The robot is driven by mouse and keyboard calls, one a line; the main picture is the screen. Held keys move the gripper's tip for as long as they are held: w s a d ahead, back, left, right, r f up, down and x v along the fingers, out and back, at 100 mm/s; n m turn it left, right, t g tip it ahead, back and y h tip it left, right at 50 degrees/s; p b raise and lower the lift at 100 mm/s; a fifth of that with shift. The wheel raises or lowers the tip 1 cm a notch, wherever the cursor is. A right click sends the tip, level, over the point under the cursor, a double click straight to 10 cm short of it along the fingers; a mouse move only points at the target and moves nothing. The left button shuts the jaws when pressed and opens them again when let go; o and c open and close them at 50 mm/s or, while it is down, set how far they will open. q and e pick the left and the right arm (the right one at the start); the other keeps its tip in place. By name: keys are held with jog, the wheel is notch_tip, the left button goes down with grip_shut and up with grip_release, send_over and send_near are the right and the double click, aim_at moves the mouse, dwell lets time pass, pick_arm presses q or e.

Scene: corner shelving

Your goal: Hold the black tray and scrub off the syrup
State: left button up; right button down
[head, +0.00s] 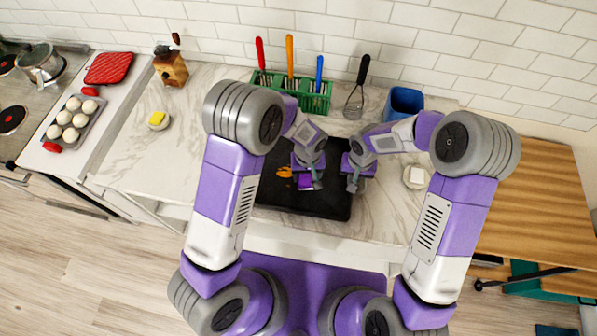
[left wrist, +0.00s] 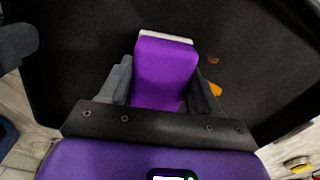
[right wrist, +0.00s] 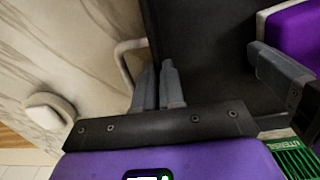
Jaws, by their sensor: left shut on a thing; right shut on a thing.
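The black tray (head: 325,208) lies on the marble counter in the middle of the head view. Orange syrup (head: 284,172) marks its left part, and small orange spots of syrup also show in the left wrist view (left wrist: 214,89). My left gripper (head: 306,182) is shut on a purple sponge (left wrist: 166,70) with a pale edge, over the tray just right of the syrup. Whether the sponge touches the tray is unclear. My right gripper (head: 353,184) is shut on the tray's right edge; a pale tray handle (right wrist: 124,58) shows beside its fingers (right wrist: 158,88).
A green utensil holder (head: 312,98) and a whisk (head: 355,104) stand behind the tray. A blue container (head: 403,103) is at back right, a white round item (head: 416,177) right of the tray. A yellow sponge-like item (head: 158,119) lies left. Counter left of the tray is mostly clear.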

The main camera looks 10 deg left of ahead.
aim_at(278, 175)
pick_arm(q)
jog(key=shift+d, duration=0.9)
jog(key=shift+a, duration=5.5)
notch_tip(278, 175, up, 2)
jog(key=shift+w+r, duration=0.1)
notch_tip(278, 175, up, 6)
pick_arm(e)
jog(key=c, duration=1.2)
grip_release()
jog(key=shift+o, duration=0.2)
